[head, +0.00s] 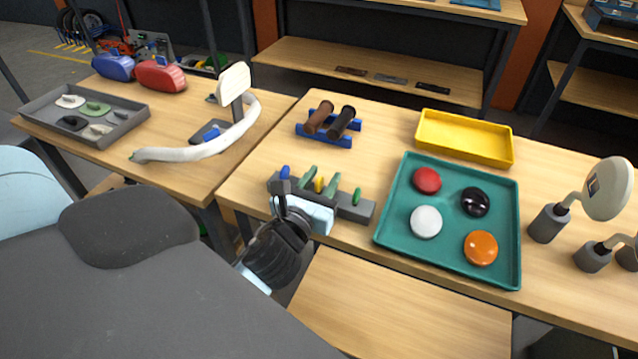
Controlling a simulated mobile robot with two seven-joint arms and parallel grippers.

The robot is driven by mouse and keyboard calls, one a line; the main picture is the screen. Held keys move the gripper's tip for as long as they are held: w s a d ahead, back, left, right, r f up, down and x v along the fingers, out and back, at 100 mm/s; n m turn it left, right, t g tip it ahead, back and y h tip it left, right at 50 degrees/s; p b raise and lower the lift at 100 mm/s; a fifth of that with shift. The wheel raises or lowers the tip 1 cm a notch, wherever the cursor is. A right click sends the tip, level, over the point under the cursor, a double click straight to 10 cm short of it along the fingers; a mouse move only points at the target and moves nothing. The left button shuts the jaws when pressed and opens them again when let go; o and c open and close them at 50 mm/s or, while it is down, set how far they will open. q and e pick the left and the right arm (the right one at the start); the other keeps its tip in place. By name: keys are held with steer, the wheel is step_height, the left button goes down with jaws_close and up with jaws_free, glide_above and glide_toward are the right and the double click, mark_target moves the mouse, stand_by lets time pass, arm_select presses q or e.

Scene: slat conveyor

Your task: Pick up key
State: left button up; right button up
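A grey rack (355,209) stands near the front edge of the right-hand wooden table. Several small upright coloured pieces are in it, which look like the keys: a blue one (285,172) at the left end, a yellow one (319,184) and green ones (356,196). My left gripper (290,202) is at the near left side of the rack, just below the blue piece, and covers part of the rack. I cannot tell whether its fingers are apart or touch anything. My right gripper is not in view.
A teal tray (391,222) with several coloured round pieces stands right of the rack. Behind are a blue stand (345,141) with brown and black rolls and an empty yellow tray (465,142). Round-headed grey stands (548,222) are at right. A left table (165,178) adjoins.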

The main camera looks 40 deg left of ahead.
arm_select(q)
steer(key=shift+c, duration=0.4)
jaws_close()
